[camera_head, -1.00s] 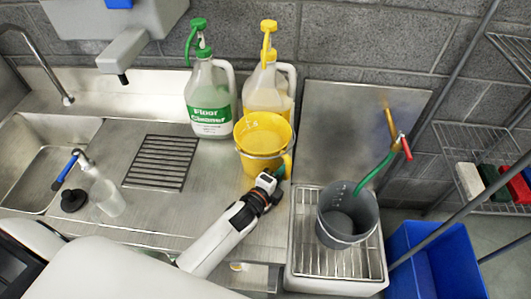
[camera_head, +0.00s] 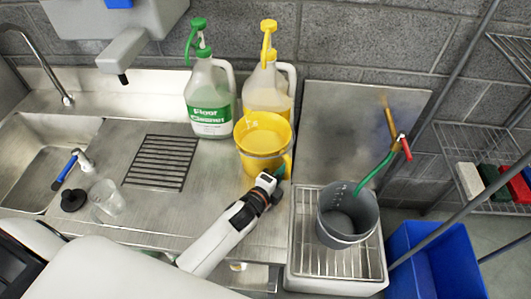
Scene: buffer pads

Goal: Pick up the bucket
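A yellow bucket (camera_head: 264,140) stands upright on the steel counter, in front of the jugs. A second bucket, dark grey (camera_head: 347,229), stands on the slatted grate of the low basin to the right. My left gripper (camera_head: 279,176) is at the lower right side of the yellow bucket, by its yellow handle (camera_head: 288,163). The fingertips are small and partly hidden, so I cannot tell whether they grip the handle. My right gripper is not in view.
A green-pump floor cleaner jug (camera_head: 211,98) and a yellow-pump jug (camera_head: 268,87) stand behind the yellow bucket. A black rack (camera_head: 161,162) and a clear container (camera_head: 106,198) are to the left. A green hose (camera_head: 374,172) hangs over the grey bucket. A blue bin (camera_head: 437,265) is at lower right.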

